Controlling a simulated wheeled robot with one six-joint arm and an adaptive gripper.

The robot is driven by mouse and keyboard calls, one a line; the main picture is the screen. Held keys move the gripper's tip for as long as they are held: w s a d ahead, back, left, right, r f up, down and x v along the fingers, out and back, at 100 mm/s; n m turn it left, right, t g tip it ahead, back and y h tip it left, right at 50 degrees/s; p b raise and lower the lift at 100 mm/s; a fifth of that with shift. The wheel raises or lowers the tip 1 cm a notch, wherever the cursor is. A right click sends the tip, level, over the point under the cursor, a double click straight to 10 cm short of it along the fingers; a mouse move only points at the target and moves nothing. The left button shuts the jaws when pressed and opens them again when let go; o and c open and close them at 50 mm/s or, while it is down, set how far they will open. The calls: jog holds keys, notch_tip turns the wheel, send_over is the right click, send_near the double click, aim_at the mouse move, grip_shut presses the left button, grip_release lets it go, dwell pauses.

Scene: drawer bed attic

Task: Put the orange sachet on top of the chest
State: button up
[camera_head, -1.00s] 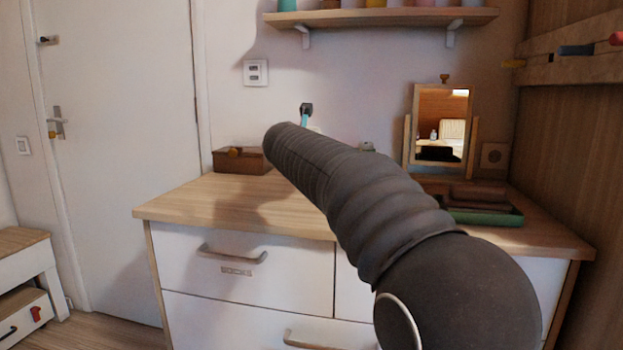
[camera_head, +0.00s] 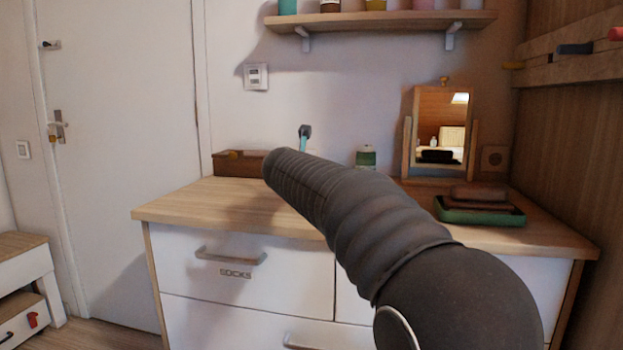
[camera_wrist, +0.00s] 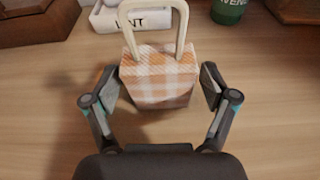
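The orange sachet (camera_wrist: 160,80) is a small orange-and-white checked block with a cream loop on top. In the wrist view it sits between the two fingers of my gripper (camera_wrist: 162,88), over the wooden top of the chest. The fingers are spread, with a visible gap at the right side and a narrow one at the left. The sachet appears to rest on the wood, though its underside is hidden. In the head view my arm hides the sachet, and only a dark and teal bit of my gripper (camera_head: 304,138) shows. The white-fronted chest (camera_head: 180,205) has a bare wooden top at left.
A wooden box (camera_head: 238,163) stands at the back left of the chest. A green jar (camera_head: 366,157), a mirror (camera_head: 440,128) and a green tray (camera_head: 480,215) are to the right. A white lettered item (camera_wrist: 130,18) lies just beyond the sachet. A shelf (camera_head: 385,19) hangs above.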

jog(key=shift+r, duration=0.2)
jog(key=shift+s+a+r, duration=0.1)
jog(key=shift+s, duration=0.15)
jog(key=v, duration=1.1)
jog(key=shift+s, duration=0.25)
